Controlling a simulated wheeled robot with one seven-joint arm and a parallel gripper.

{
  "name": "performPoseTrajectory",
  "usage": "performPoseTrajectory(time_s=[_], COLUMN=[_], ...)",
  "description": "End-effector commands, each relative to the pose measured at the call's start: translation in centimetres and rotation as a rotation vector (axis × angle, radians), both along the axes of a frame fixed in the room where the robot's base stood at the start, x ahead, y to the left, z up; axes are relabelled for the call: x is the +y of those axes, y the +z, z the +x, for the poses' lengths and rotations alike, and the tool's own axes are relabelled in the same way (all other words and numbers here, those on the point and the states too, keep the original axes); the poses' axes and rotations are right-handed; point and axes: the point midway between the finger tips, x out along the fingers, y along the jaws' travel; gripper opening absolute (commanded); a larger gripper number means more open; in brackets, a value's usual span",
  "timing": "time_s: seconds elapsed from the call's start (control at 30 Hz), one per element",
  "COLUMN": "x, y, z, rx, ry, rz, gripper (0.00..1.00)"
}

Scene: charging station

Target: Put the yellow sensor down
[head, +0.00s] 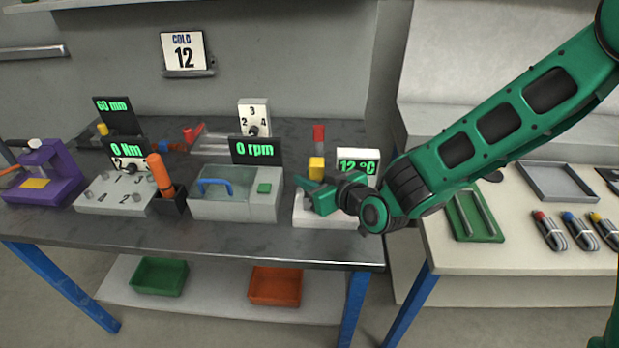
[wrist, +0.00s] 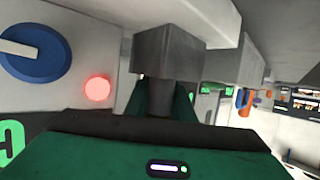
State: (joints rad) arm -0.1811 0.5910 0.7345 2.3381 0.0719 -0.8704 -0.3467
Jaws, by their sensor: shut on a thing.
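My gripper (head: 318,192) is low over the white unit (head: 300,216) with the "12 °C" display (head: 357,160). A yellow block, the yellow sensor (head: 316,167), shows right at its fingers in the head view. In the wrist view my gripper (wrist: 165,98) is shut, with a grey block-like part (wrist: 168,50) between and beyond the green fingers. No yellow face shows there. I cannot tell whether the held part touches the white unit.
A red-topped item (head: 318,137) stands behind my gripper. The lidded "0 rpm" box (head: 235,207) and the orange-handled tool (head: 160,172) are to the left. A blue dial (wrist: 35,50) and red light (wrist: 97,88) are close in the wrist view.

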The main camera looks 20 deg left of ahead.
Motion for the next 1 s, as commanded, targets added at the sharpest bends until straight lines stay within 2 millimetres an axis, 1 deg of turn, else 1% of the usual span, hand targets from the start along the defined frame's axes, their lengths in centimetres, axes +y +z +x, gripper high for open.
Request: performPoseTrajectory(time_s=[0.57,0.6,0.63,0.67,1.0], x=[-0.4,-0.5,-0.5,-0.6,-0.6], y=[-1.7,-1.8,-1.8,-1.9,-1.9], z=[0.1,0.1,0.1,0.0,0.0], rx=[0.007,0.008,0.009,0.009,0.009], ry=[-0.003,-0.003,-0.003,-0.003,-0.002], rz=[-0.011,-0.013,-0.013,-0.014,-0.016], gripper=[0.00,0.32,0.39,0.41,0.41])
